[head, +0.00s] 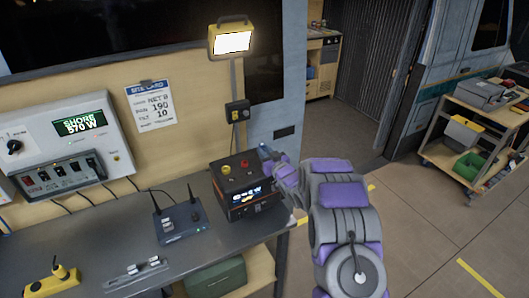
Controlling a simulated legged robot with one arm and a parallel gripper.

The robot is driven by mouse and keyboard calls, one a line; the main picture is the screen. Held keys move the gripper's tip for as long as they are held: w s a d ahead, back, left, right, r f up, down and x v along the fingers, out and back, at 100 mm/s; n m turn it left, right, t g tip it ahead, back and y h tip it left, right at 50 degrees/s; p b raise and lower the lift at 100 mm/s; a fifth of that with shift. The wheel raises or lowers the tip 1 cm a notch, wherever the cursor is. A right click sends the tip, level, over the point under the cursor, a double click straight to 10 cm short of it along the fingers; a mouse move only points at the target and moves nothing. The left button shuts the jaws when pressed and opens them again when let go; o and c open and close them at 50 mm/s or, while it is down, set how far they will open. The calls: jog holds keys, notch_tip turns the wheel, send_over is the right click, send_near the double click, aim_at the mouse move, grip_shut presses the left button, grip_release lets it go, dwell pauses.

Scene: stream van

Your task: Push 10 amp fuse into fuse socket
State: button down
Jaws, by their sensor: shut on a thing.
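My gripper (270,156) is beside the upper right back edge of a black box (232,176) on the bench. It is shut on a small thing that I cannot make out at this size. The box has a red knob and a yellow knob on top and a lit display on its front. I cannot tell whether the gripper touches the box. I cannot pick out the 10 amp fuse or the fuse socket; any socket near the gripper is hidden or too small to see.
The grey bench (95,250) also carries a blue router (178,226) with antennas, a dark strip (137,268) with small pale pieces, and a yellow power block (50,284). A wall panel (66,150) stands left. A lit lamp (232,42) hangs above.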

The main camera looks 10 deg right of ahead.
jog(key=shift+f, duration=1.25)
jog(key=c, duration=0.9)
grip_release()
jog(key=shift+f, duration=0.25)
jog(key=shift+a+r, duration=0.15)
jog(key=shift+s, duration=0.45)
jog(key=p+v, duration=0.1)
jog(key=v, duration=1.5)
jog(key=shift+s+d+p, duration=0.2)
jog(key=shift+d+p, duration=0.1)
jog(key=shift+p, duration=0.05)
